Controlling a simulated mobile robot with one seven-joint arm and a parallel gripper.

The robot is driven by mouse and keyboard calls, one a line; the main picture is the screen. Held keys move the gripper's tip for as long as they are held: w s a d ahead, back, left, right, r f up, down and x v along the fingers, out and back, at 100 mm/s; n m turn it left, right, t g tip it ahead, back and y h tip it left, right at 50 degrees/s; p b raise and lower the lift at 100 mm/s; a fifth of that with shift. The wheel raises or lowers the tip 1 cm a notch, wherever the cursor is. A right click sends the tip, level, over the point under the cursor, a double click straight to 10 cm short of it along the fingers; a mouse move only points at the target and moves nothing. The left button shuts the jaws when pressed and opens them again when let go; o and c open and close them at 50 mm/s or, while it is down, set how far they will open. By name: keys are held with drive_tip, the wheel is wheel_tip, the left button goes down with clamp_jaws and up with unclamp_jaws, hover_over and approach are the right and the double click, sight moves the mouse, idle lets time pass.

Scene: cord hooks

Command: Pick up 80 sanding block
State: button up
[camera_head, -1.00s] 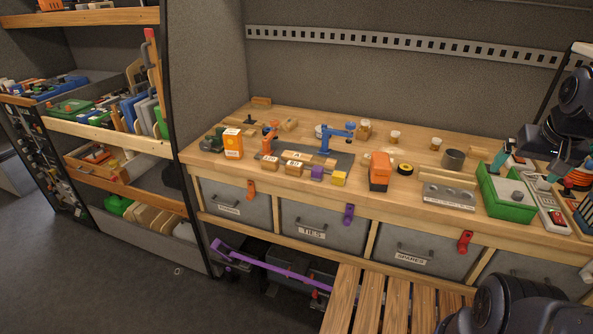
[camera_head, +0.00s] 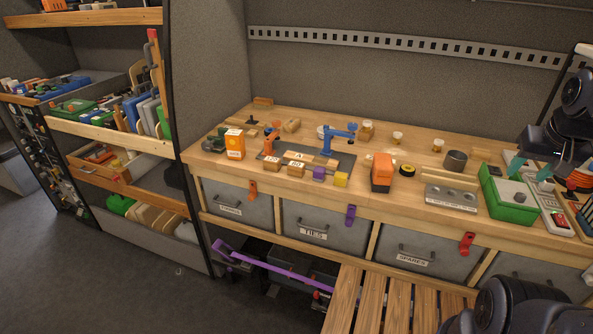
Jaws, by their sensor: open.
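The 80 sanding block (camera_head: 296,168) is a small tan block with a white label reading 80. It sits near the front edge of the workbench, just left of a purple block (camera_head: 319,173). Another labelled tan block (camera_head: 271,160) stands to its left, and one marked A (camera_head: 299,155) lies just behind it. My gripper (camera_head: 533,170) is at the far right, with teal fingertips apart, above the green bin and power strip area. It is far from the sanding block and appears empty.
A blue clamp-like tool (camera_head: 334,138) stands close behind the blocks. An orange box (camera_head: 235,144) is to the left, and an orange-and-black block (camera_head: 381,172) to the right. A slatted wooden surface (camera_head: 385,300) lies in front.

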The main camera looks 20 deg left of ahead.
drive_tip(key=w+a+r+n+g, duration=0.25)
drive_tip(key=w+a+n, duration=0.55)
drive_tip(key=w+a, duration=1)
drive_tip(key=n+g, duration=0.2)
drive_tip(key=n, duration=0.8)
hover_over(296, 164)
wheel_tip(296, 164, down, 19)
drive_tip(key=shift+f, duration=5.35)
drive_tip(key=c, duration=0.8)
drive_tip(key=shift+w+r, duration=0.1)
